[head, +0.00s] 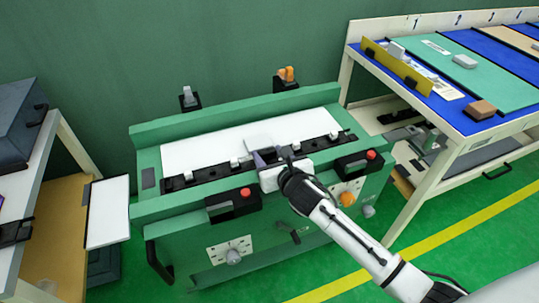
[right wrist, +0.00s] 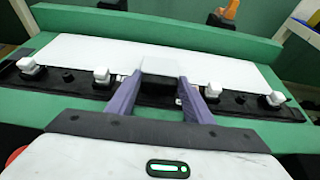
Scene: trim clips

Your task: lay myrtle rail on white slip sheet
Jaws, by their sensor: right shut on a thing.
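A white sheet (head: 215,150) lies on the green bench; it also shows in the right wrist view (right wrist: 90,50). A long dark rail (head: 205,177) with several white clips lies along the sheet's front edge; it also shows in the right wrist view (right wrist: 240,121). I cannot tell whether this is the myrtle rail. My right gripper (head: 262,157) is over the middle of the dark rail. In the right wrist view its purple fingers (right wrist: 158,97) are shut on a pale block with a dark front (right wrist: 160,65). The block's underside is hidden. My left gripper is not in view.
Black boxes with red buttons (head: 233,204) (head: 360,163) sit on the bench front. A table (head: 445,117) at right carries a yellow bar (head: 397,66) and small blocks. A white panel (head: 108,212) stands at left. Small grey and orange-topped devices stand behind the bench.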

